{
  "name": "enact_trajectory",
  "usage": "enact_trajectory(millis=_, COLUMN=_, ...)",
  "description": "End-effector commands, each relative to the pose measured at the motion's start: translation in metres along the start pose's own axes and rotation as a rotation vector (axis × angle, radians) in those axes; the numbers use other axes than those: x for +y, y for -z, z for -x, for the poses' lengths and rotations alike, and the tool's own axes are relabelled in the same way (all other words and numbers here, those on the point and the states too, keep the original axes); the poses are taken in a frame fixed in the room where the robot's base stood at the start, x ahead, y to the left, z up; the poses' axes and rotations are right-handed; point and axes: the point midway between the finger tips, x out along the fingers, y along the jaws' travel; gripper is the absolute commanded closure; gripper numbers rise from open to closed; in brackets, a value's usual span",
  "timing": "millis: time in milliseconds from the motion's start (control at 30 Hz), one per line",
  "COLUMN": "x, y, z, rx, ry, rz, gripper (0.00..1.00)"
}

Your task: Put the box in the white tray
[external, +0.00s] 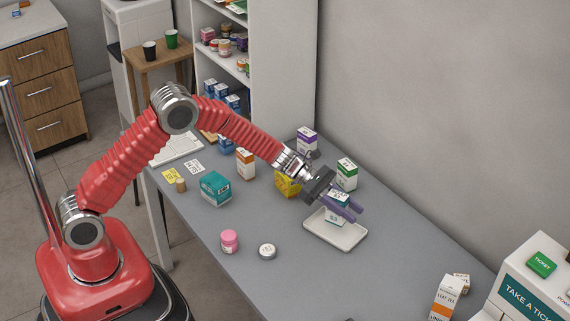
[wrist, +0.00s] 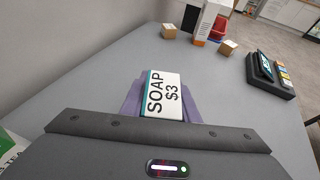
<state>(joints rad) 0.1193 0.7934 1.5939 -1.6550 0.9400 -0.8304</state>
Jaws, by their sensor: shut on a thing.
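The box (external: 330,217) is white with a teal edge, and its face reads "SOAP $3" in the wrist view (wrist: 165,94). My gripper (external: 351,208) is shut on it, with the purple fingers on either side of it. The white tray (external: 345,241) lies on the grey counter directly under my gripper. In the external view the box overlaps the tray's inside; whether its bottom touches the tray floor I cannot tell. My fingers hide part of the box. The tray does not show in the wrist view.
A green-and-white box (external: 347,174) and a yellow box (external: 287,184) stand close behind the tray. A teal box (external: 215,188), a pink jar (external: 229,241) and a small round tin (external: 267,251) are to the left. The counter between is clear.

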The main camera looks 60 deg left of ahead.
Motion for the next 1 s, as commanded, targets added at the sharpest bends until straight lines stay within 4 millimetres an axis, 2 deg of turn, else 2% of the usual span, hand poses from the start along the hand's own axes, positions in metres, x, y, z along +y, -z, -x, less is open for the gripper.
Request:
enact_trajectory(millis=233, x=0.000, y=0.002, z=-0.001, rx=0.000, ry=0.000, rz=0.001, gripper=0.95)
enact_trajectory(millis=533, x=0.000, y=0.033, z=-0.013, rx=0.000, ry=0.001, rz=0.002, gripper=0.95)
enact_trajectory(millis=933, x=0.000, y=0.036, z=-0.015, rx=0.000, ry=0.000, rz=0.000, gripper=0.95)
enact_trajectory(millis=967, x=0.000, y=0.036, z=-0.015, rx=0.000, ry=0.000, rz=-0.001, gripper=0.70)
enact_trajectory(millis=1000, x=0.000, y=0.036, z=-0.015, rx=0.000, ry=0.000, rz=-0.001, gripper=0.67)
